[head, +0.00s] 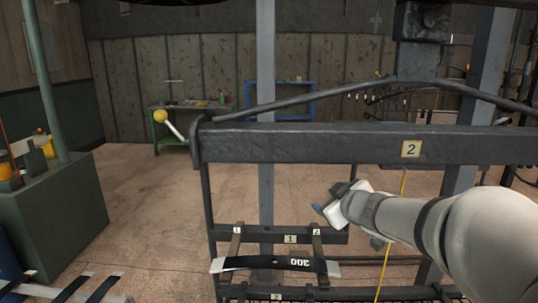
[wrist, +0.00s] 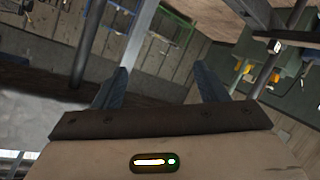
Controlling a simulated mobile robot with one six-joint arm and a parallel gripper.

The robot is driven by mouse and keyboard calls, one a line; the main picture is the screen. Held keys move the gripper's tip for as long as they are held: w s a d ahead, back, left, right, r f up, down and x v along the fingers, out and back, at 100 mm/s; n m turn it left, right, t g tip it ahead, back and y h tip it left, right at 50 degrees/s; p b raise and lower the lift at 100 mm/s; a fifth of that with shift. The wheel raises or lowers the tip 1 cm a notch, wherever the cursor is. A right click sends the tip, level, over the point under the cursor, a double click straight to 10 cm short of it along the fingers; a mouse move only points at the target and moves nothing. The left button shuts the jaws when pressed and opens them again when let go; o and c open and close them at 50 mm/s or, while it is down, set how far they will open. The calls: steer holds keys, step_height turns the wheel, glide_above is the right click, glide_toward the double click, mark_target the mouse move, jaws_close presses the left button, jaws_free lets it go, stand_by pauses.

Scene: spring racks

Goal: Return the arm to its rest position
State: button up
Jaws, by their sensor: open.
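My arm (head: 440,225) reaches in from the right edge of the head view, in front of the dark metal rack. My gripper (head: 322,204) is at its end, below the rack's upper beam and above the lower shelf. In the wrist view my gripper (wrist: 160,90) shows two dark fingers spread wide apart. It is open and nothing is between the fingers. In the head view the fingers are small and partly hidden by the wrist.
The rack's upper beam (head: 300,145) with a "2" label crosses close by. A dark spring leaf marked 300 (head: 275,264) lies on the lower shelf. A yellow-knobbed lever (head: 162,118) sticks out left. A green cabinet (head: 55,205) stands left; the floor between is clear.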

steer(key=s+d+f+m+g+h+b, duration=0.1)
steer(key=s+d+f+m+g+h, duration=0.2)
steer(key=s, duration=0.4)
steer(key=s+d+f+m+g+h+b, duration=0.1)
steer(key=s+d+f+m+g+h, duration=0.15)
steer(key=s+f+m, duration=0.35)
steer(key=s+a+f+g+y, duration=0.1)
steer(key=s+a+f+g, duration=0.1)
steer(key=s, duration=0.5)
steer(key=s+a+f+g+y+b, duration=0.1)
steer(key=s+a+f+g, duration=0.1)
steer(key=s, duration=0.5)
step_height(320, 180, down, 2)
steer(key=shift+a+f+n, duration=0.1)
steer(key=shift+a+n, duration=0.2)
steer(key=shift+a, duration=0.55)
